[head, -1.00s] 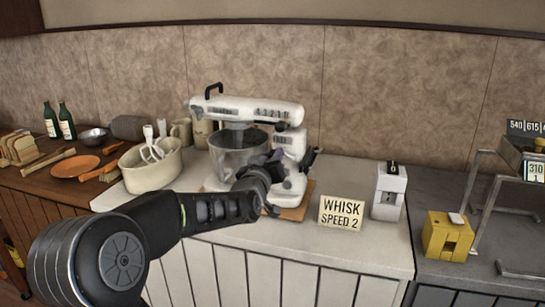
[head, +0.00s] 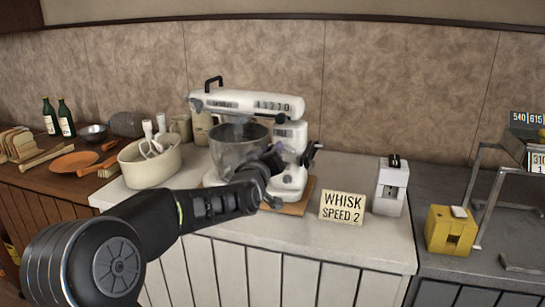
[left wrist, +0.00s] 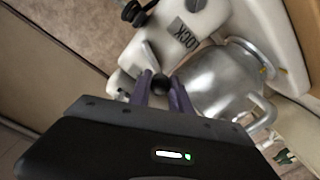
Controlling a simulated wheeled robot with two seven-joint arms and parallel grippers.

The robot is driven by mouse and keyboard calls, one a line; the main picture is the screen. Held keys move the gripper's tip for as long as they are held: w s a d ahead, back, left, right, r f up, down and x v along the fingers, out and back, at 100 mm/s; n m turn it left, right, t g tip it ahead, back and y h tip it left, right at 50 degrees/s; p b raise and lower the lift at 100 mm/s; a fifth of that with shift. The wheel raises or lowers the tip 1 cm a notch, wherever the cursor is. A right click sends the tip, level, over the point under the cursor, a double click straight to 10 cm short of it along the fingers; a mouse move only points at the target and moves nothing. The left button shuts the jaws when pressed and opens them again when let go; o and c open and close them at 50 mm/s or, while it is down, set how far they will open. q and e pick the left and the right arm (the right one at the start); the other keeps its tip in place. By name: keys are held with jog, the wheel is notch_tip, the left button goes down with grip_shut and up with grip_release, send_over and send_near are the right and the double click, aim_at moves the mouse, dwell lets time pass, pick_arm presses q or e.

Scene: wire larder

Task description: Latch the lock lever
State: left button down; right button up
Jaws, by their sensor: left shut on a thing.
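In the left wrist view the lock lever (left wrist: 149,55) is a thin metal arm with a black ball knob (left wrist: 160,84), beside a "LOCK" label (left wrist: 187,35). The purple fingers of my left gripper (left wrist: 162,90) are shut around the knob. In the head view the arm and gripper hide the lever. My right gripper is in neither view.
A "WHISK SPEED 2" sign (head: 342,208) and a white device (head: 391,187) stand right of the mixer. A cream tub (head: 150,166) with beaters stands to the left. A yellow block (head: 451,230) and a metal rack (head: 490,190) are farther right.

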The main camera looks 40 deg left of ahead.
pick_arm(q)
jog(key=shift+d+f+n+b, duration=0.1)
jog(key=shift+f+n+b, duration=0.7)
jog(key=shift+n+b, duration=1.15)
jog(key=shift+f+n+b, duration=0.75)
jog(key=shift+n+b, duration=0.7)
jog(key=shift+b, duration=0.9)
jog(key=shift+d+f+n+b, duration=0.1)
jog(key=shift+f+n+b, duration=0.7)
jog(key=shift+n+b, duration=1.15)
jog(key=c, duration=1.3)
grip_release()
jog(key=shift+o, duration=0.5)
jog(key=v, duration=0.7)
jog(key=shift+s, duration=0.35)
